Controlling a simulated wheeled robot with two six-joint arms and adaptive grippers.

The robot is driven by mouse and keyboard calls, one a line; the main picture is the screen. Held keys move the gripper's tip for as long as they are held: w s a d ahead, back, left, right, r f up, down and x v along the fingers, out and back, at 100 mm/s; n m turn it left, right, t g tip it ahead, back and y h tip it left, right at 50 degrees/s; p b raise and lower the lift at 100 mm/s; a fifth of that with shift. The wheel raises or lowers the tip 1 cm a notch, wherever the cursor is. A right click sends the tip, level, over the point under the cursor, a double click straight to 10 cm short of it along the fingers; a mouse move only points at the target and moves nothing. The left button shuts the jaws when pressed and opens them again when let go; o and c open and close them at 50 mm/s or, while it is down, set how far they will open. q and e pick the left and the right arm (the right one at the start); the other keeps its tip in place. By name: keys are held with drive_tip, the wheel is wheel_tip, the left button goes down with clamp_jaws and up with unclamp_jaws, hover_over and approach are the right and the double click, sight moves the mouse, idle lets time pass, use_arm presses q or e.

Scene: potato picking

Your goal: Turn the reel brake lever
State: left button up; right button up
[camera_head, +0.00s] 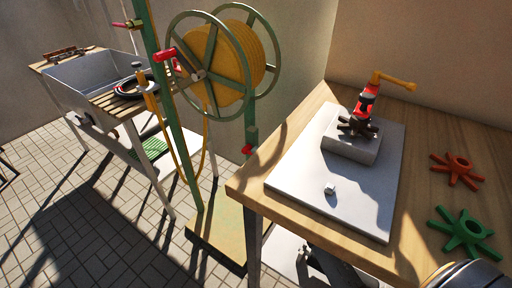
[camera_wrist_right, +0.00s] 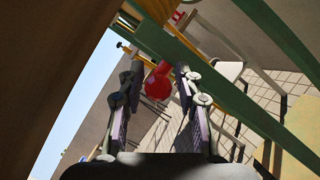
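The hose reel (camera_head: 228,62) has green wheels and a wound yellow hose, on a green frame. A red lever handle (camera_head: 166,54) sits at its left, by the hub. A second red knob (camera_head: 248,150) sits low on the right post, near the table corner. I cannot tell which is the brake lever. In the right wrist view, my right gripper (camera_wrist_right: 154,88) is open, with a red knob (camera_wrist_right: 159,80) showing between its fingers. I see no finger closed on it; depth is hard to judge. My left gripper is not in view.
The wooden table (camera_head: 262,170) stands close to the reel's right. It bears a white board (camera_head: 300,175) with a red-handled device (camera_head: 366,100), and red (camera_head: 458,168) and green (camera_head: 465,235) star-shaped parts. A sink bench (camera_head: 82,82) stands at left. Tiled floor lies open.

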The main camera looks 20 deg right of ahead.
drive_tip(key=shift+s, duration=0.1)
drive_tip(key=shift+c, duration=0.3)
clamp_jaws()
